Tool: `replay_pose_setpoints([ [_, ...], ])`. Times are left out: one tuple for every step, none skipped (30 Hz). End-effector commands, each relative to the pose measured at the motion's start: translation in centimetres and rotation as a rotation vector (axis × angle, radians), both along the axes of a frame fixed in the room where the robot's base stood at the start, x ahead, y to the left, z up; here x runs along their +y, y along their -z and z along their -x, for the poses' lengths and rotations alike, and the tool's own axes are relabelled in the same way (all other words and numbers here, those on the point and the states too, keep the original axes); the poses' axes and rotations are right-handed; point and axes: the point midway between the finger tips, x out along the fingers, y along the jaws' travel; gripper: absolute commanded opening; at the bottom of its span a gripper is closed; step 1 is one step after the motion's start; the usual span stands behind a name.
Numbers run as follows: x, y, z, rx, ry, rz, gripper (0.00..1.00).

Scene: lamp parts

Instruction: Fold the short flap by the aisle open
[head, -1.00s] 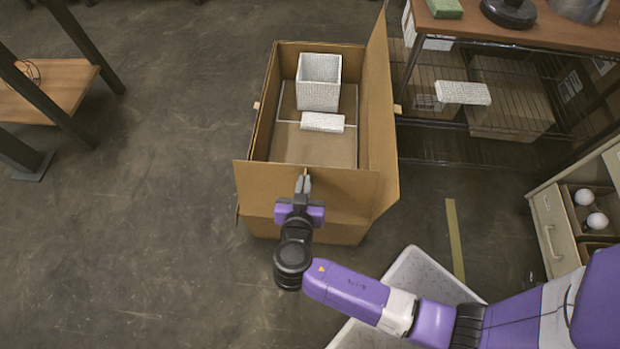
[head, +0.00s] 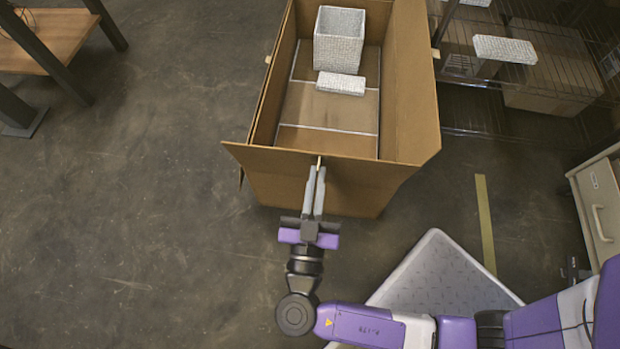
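The open cardboard box (head: 285,185) stands on the floor. Its near short flap (head: 262,160) runs across the near end, its edge spanning the box front, and it looks tilted outward. A small thin tan tab (head: 319,161) shows at this flap near its middle. My gripper (head: 316,170) reaches up from below, its two long grey fingers close together with the tips at the tab. I cannot tell whether the fingers are closed on the tab or only beside it. The right long flap (head: 412,95) stands up and outward.
A white textured square vessel (head: 338,45) and a white block (head: 341,83) lie inside the box. A wire rack (head: 480,120) stands at the right, a drawer unit (head: 596,205) at the lower right.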

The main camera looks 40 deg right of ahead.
Motion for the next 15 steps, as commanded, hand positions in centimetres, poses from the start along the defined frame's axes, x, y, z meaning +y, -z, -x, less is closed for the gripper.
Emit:
replay_pose_setpoints([
  [-0.16,0.62,0.14,-0.003,-0.001,0.009,0.00],
  [-0.24,0.64,0.21,-0.007,-0.001,0.015,0.00],
  [-0.30,0.65,0.29,-0.013,-0.002,0.020,0.00],
  [-0.35,0.66,0.33,-0.016,-0.002,0.024,0.00],
  [-0.38,0.67,0.37,-0.018,-0.002,0.027,0.00],
  [-0.43,0.68,0.41,-0.021,-0.002,0.031,0.00],
  [-0.46,0.68,0.44,-0.022,-0.002,0.032,0.00],
  [-0.47,0.68,0.45,-0.023,-0.002,0.034,0.00],
  [-0.50,0.66,0.47,-0.024,-0.001,0.036,0.00],
  [-0.50,0.65,0.48,-0.024,-0.001,0.037,0.00],
  [-0.51,0.64,0.48,-0.024,-0.001,0.037,0.00],
  [-0.52,0.64,0.48,-0.024,-0.001,0.037,0.00],
  [-0.51,0.63,0.49,-0.024,-0.001,0.037,0.00],
  [-0.51,0.63,0.49,-0.024,-0.001,0.037,0.00],
  [-0.52,0.63,0.48,-0.024,-0.001,0.037,0.00],
])
